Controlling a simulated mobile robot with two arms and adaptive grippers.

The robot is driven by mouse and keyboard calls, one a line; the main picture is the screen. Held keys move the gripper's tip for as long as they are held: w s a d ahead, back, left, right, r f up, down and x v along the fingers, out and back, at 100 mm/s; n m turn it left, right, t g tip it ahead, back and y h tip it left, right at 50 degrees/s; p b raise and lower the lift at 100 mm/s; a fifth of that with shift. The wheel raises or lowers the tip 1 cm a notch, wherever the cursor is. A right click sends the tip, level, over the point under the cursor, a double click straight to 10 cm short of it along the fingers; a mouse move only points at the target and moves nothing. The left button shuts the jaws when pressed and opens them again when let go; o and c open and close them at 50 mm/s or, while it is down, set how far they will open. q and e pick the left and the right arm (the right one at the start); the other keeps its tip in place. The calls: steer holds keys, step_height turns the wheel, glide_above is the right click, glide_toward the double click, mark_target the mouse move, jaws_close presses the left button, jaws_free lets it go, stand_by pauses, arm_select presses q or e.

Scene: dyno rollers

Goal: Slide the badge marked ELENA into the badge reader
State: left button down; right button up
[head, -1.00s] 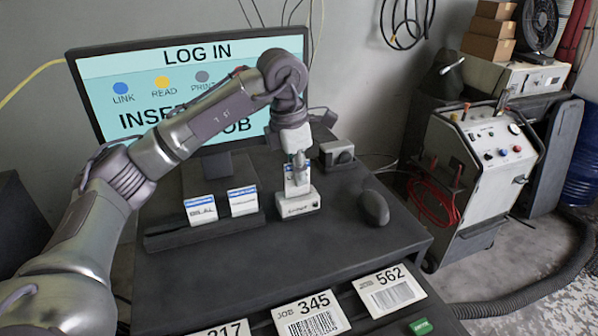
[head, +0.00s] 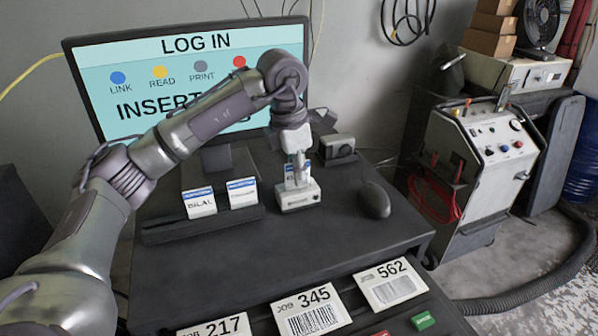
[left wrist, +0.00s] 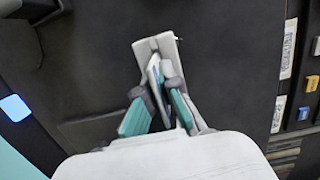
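My left gripper (head: 297,160) is above the badge reader, fingers pointing down. It is shut on a white badge (head: 296,178) with a blue top band; its printed name is too small to read. The badge stands upright at the badge reader (head: 299,198), a small pale box on the desk. In the left wrist view the badge (left wrist: 153,70) lies between the teal finger pads (left wrist: 160,100), its lower edge at the reader (left wrist: 167,44). How deep it sits in the slot I cannot tell. My right gripper is not in view.
A dark rack (head: 205,229) left of the reader holds a badge marked BILAL (head: 200,204) and another badge (head: 242,193). A dark mouse (head: 375,201) is right of the reader. The monitor (head: 185,75) stands behind, and job cards (head: 310,313) lie along the front.

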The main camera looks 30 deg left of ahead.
arm_select(q)
steer(key=shift+f+b, duration=0.35)
steer(key=shift+f, duration=0.15)
steer(key=c, duration=1.2)
jaws_free()
steer(key=shift+c, duration=0.2)
steer(key=r, duration=0.4)
steer(key=s+r, duration=0.1)
steer(key=r, duration=0.3)
steer(key=a+r, duration=0.1)
steer(key=r, duration=0.3)
steer(key=shift+s+a, duration=0.1)
steer(key=shift+s, duration=0.15)
